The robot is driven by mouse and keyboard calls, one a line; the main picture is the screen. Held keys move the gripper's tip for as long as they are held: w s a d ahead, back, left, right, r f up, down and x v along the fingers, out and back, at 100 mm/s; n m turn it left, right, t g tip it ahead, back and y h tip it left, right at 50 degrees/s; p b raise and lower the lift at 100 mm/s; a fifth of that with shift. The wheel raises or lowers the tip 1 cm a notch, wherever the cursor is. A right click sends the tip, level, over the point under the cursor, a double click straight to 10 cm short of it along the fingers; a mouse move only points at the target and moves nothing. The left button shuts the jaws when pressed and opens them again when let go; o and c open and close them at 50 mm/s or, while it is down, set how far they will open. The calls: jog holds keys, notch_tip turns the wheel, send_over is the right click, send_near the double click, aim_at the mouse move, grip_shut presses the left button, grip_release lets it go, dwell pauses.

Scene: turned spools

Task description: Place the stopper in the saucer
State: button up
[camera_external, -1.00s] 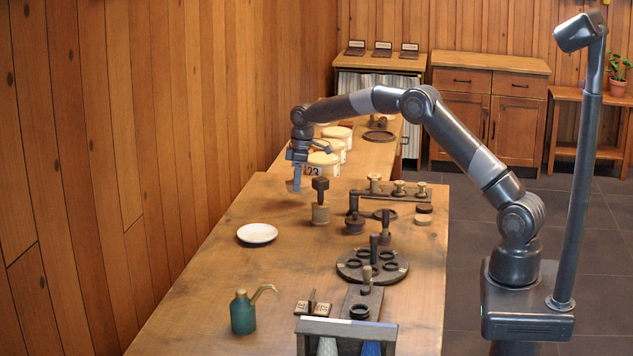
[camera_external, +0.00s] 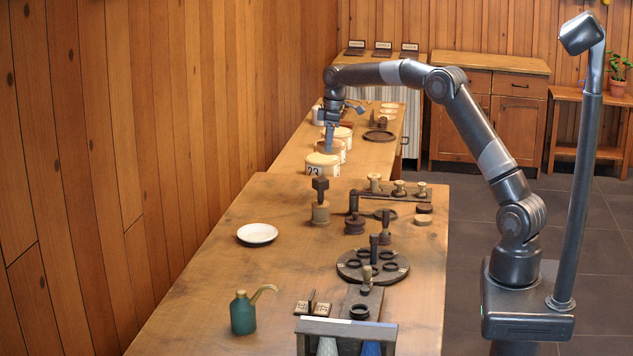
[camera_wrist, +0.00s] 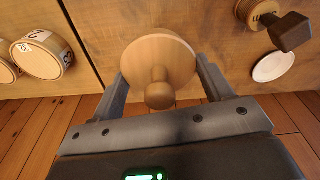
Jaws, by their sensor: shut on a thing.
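The stopper (camera_wrist: 158,55), a pale wooden disc with a round knob, is between the two fingers of my gripper (camera_wrist: 162,70) in the wrist view. My gripper is shut on it. In the external view my gripper (camera_external: 329,146) is high at the far end of the near table, by the lidded canisters; the stopper is hard to make out there. The saucer (camera_external: 257,233), white, shallow and empty, lies on the left part of the near table, well in front of my gripper. It also shows at the right of the wrist view (camera_wrist: 273,66).
Pale canisters (camera_external: 322,164) stand on the far table. A teal oil can (camera_external: 243,315) stands at the front left. The table around the saucer is clear.

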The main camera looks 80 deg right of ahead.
notch_tip(320, 180, up, 4)
jog(key=shift+f, duration=0.2)
jog(key=w+a, duration=0.4)
jog(key=a, duration=0.6)
jog(key=n, duration=0.1)
send_over(267, 237)
notch_tip(267, 237, down, 12)
jog(key=shift+f, duration=2.2)
